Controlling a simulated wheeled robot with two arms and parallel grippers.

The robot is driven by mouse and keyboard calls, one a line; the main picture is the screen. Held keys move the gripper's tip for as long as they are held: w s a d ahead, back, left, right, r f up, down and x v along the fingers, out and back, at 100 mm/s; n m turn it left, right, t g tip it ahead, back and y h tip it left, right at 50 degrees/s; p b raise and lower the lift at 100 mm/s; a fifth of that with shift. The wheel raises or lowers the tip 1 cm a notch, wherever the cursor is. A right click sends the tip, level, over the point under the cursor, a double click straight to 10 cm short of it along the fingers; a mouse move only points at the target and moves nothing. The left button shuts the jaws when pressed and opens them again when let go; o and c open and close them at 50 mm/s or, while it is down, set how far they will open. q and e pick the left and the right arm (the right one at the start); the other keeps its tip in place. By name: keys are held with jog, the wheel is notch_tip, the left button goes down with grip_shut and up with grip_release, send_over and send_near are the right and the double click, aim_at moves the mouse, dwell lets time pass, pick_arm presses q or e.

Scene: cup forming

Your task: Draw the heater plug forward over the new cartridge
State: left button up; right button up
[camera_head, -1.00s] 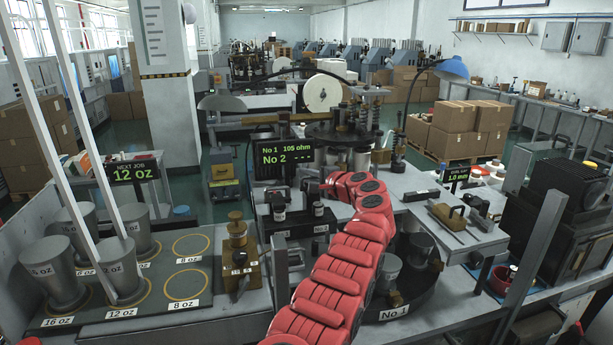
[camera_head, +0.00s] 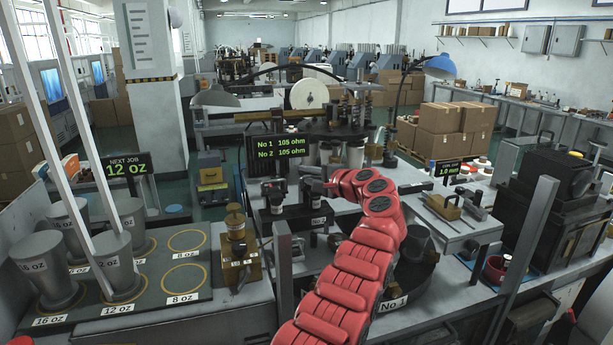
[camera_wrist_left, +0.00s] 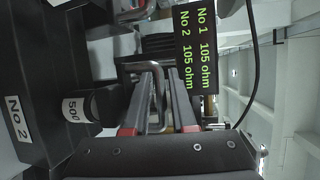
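In the left wrist view a grey U-shaped handle (camera_wrist_left: 161,105), which looks like the heater plug's, stands between the two fingers of my left gripper (camera_wrist_left: 160,75). The fingers are spread, with gaps beside the bar. A dark round part marked 500 (camera_wrist_left: 88,107) sits at the block labelled No 2 (camera_wrist_left: 30,140), beside the gripper. In the head view my left gripper (camera_head: 318,187) reaches in over the No 2 block (camera_head: 318,221), and its fingers are hard to make out. The cartridge is not clearly distinguishable. My right gripper is not in view.
The display (camera_head: 279,147) reads 105 ohm for No 1 and No 2. It also hangs close to the fingers in the left wrist view (camera_wrist_left: 196,50). A brass fixture (camera_head: 238,250) and grey cup formers (camera_head: 118,262) stand at left.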

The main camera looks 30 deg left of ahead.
pick_arm(q)
jog(key=b+v, duration=0.6)
jog(key=v, duration=1.1)
jog(key=shift+s, duration=0.2)
jog(key=shift+d, duration=0.15)
